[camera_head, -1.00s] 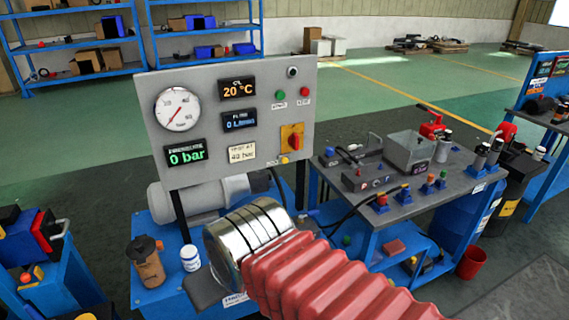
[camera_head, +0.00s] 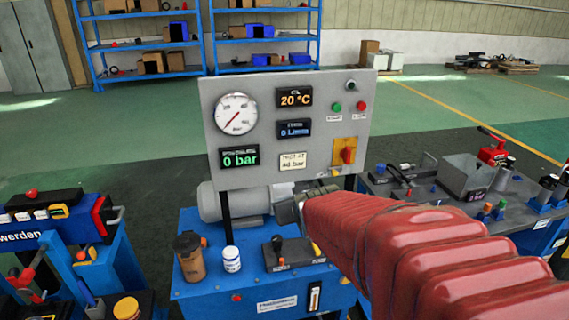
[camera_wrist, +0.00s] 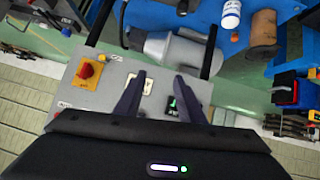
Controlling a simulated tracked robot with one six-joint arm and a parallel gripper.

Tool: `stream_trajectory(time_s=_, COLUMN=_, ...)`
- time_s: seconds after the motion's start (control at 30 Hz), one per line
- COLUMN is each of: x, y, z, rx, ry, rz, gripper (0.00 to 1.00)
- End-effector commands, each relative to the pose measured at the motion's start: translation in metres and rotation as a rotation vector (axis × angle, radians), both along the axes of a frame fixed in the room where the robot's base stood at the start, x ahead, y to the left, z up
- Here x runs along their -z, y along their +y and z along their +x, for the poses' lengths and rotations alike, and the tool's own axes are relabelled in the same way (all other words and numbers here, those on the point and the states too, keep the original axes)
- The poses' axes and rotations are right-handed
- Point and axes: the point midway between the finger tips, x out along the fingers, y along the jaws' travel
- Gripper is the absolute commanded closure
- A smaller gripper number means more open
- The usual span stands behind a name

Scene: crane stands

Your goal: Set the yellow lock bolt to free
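A small yellow piece (camera_head: 316,248) sits beside a black lever block (camera_head: 283,252) on the blue power unit, partly behind my arm. Another small yellow knob (camera_head: 335,173) is at the panel's lower right, under the red rotary switch. I cannot tell which is the lock bolt, or its setting. My gripper (camera_wrist: 160,82) is open and empty in the wrist view, its two dark fingers apart over the grey panel. In the head view my red arm cover hides most of the area right of the lever block.
The grey gauge panel (camera_head: 285,165) stands over the blue unit (camera_head: 200,284). A brown container (camera_head: 189,258) and a white bottle (camera_head: 231,259) stand on its left. A workbench with fittings (camera_head: 455,195) is at right. Another blue station (camera_head: 120,255) is at left.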

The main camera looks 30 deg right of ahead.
Motion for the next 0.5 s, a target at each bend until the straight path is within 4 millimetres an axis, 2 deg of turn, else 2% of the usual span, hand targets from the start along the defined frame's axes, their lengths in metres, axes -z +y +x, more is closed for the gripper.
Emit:
stream_trajectory(time_s=0.03, x=0.004, y=-0.016, z=0.008, rx=0.015, ry=-0.021, rz=-0.010, gripper=0.65)
stream_trajectory(time_s=0.2, x=0.014, y=-0.057, z=0.033, rx=0.019, ry=-0.111, rz=-0.039, gripper=0.65)
stream_trajectory(time_s=0.5, x=0.036, y=-0.127, z=0.057, rx=0.014, ry=-0.275, rz=-0.076, gripper=0.65)
